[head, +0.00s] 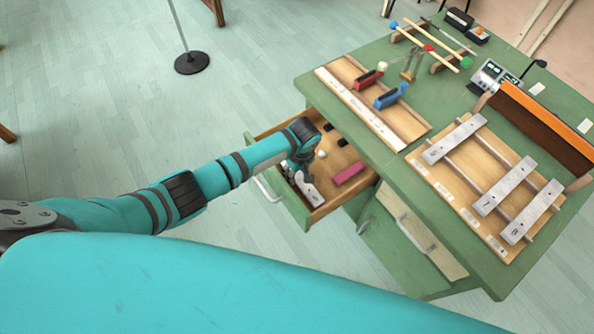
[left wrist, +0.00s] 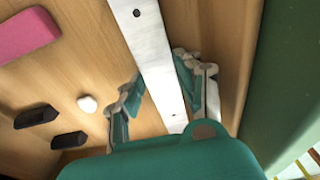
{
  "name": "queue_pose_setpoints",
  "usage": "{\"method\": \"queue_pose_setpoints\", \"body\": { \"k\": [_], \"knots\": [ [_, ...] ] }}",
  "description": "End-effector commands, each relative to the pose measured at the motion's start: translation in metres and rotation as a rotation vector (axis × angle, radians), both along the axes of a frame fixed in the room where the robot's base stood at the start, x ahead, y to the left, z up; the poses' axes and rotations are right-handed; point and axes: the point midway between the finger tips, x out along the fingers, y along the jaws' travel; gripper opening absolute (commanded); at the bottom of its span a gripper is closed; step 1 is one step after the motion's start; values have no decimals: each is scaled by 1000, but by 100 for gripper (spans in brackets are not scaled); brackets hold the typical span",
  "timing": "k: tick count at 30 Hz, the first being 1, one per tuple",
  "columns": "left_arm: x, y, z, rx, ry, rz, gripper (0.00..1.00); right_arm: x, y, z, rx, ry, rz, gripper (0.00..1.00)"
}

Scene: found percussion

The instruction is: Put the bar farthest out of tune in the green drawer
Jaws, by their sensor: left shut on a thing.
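The green drawer (head: 292,207) is pulled open at the left side of the green bench. My left gripper (head: 302,172) is down inside it, near the drawer front. It is shut on a silver metal bar (head: 312,193), which lies low in the drawer. In the left wrist view the bar (left wrist: 150,45) runs between the two fingers (left wrist: 163,95), close above or on the wooden bottom; I cannot tell if it touches. Three other silver bars, the upper (head: 455,138), the middle (head: 504,186) and the lower (head: 530,212), lie on the wooden frame on the bench. My right gripper is not in view.
The drawer also holds a pink block (head: 350,173), a small white piece (head: 321,154) and black pieces (head: 342,142). A wooden board with red (head: 368,79) and blue (head: 390,96) items, mallets (head: 447,60) and a small device (head: 494,75) stand on the bench. A stand base (head: 191,62) is on the floor.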

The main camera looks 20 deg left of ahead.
Motion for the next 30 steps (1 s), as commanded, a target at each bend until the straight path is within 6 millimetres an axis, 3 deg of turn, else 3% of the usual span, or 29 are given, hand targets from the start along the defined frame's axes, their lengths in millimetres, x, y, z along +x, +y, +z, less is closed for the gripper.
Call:
{"method": "queue_pose_setpoints", "body": {
  "k": [10,11,17,25,30],
  "knots": [
    [0,0,-7,0,0,1,0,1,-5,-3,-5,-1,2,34],
    [0,0,-7,-1,-1,1,37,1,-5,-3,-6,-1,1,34],
    [0,0,-6,0,0,0,62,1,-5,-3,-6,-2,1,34],
    [0,0,-6,0,0,0,62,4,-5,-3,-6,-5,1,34],
    [-1,-3,11,-3,-2,0,62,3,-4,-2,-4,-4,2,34]
  ]
}}
